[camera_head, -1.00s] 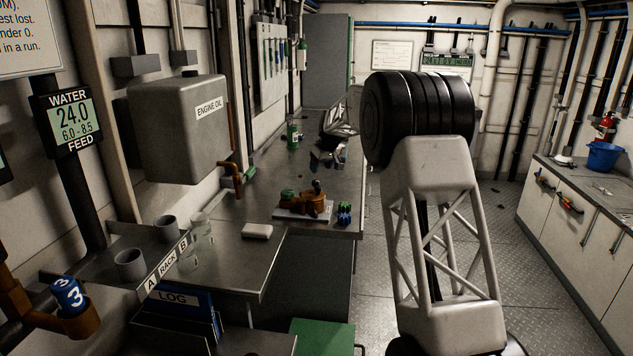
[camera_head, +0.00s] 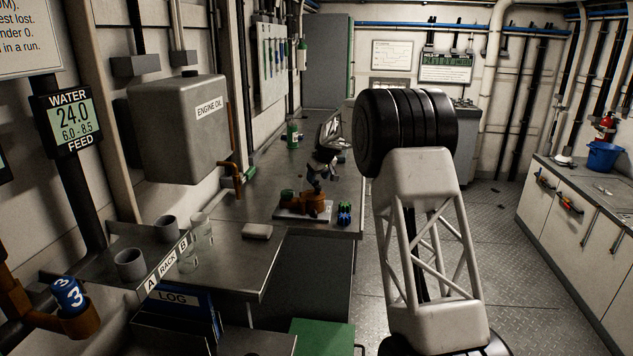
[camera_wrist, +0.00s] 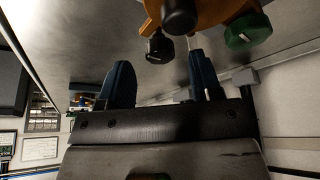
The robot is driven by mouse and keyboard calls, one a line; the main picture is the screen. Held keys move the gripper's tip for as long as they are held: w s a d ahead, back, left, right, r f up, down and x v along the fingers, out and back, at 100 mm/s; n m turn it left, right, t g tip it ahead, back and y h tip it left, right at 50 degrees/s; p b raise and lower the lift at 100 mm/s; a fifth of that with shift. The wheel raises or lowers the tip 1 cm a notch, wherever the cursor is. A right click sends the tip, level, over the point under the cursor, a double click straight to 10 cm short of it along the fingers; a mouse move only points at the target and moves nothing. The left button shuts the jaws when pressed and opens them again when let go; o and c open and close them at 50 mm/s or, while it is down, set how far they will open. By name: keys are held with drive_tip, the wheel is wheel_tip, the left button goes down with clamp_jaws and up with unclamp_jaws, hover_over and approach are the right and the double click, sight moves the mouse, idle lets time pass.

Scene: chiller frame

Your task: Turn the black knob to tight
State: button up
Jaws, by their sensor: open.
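A brown fixture (camera_head: 312,208) sits on a pale plate (camera_head: 290,215) on the metal bench. A green knob (camera_head: 287,196) is on its left, and a dark upright part shows on top, close under my gripper (camera_head: 317,179). In the wrist view the brown body (camera_wrist: 207,10) is at the top edge, with a black round-ended part (camera_wrist: 180,18), a smaller black knob (camera_wrist: 158,47) and the green knob (camera_wrist: 248,31). My gripper's dark blue fingers (camera_wrist: 160,64) are apart, with nothing between them. The smaller black knob lies just beyond the fingertips. I cannot read any tight mark.
A blue and green knobbed piece (camera_head: 344,213) stands right of the fixture near the bench edge. A green bottle (camera_head: 293,134) stands farther back. The bench (camera_head: 262,190) is clear left of the fixture.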

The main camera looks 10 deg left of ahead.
drive_tip(key=shift+x, duration=1.2)
drive_tip(key=c, duration=0.9)
